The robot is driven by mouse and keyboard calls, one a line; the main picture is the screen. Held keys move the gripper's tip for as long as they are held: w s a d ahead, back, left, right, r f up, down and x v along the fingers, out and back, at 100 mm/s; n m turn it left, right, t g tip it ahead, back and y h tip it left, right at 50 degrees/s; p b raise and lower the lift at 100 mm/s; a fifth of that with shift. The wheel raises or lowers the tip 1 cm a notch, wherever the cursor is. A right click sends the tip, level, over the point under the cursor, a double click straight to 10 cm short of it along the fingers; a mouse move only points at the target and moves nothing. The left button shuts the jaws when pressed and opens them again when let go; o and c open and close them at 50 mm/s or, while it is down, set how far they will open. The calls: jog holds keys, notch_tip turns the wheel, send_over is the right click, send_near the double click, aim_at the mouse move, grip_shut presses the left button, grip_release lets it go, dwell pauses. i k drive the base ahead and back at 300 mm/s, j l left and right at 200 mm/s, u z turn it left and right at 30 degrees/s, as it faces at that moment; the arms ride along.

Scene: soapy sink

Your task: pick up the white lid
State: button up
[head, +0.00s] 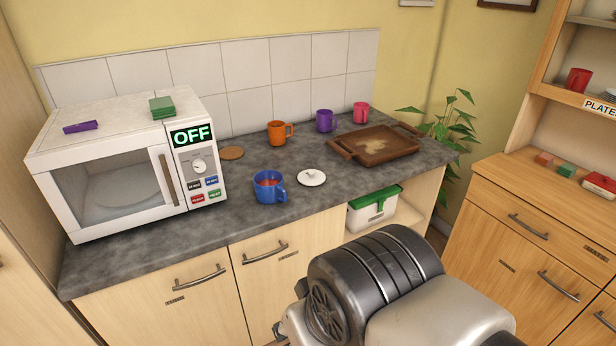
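The lid and the mug are apart. A thick black and silver part of my arm fills the bottom middle of the head view, below the counter front. My gripper's fingers do not show in this view.
A white microwave (120,150) marked OFF stands at the left. Orange (277,133), purple (324,121) and pink (361,113) mugs stand behind the lid. A brown tray (345,149) lies to the right. A green-lidded box (372,212) sits below the counter.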

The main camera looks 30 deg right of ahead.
aim_at(309, 177)
jog(key=i+l+z, duration=0.25)
jog(key=i+z, duration=0.15)
jog(key=i, duration=0.15)
jog(key=i+l+z, duration=0.1)
jog(key=i+z, duration=0.25)
jog(key=i, duration=0.2)
jog(key=i+z, duration=0.4)
jog(key=i, duration=0.15)
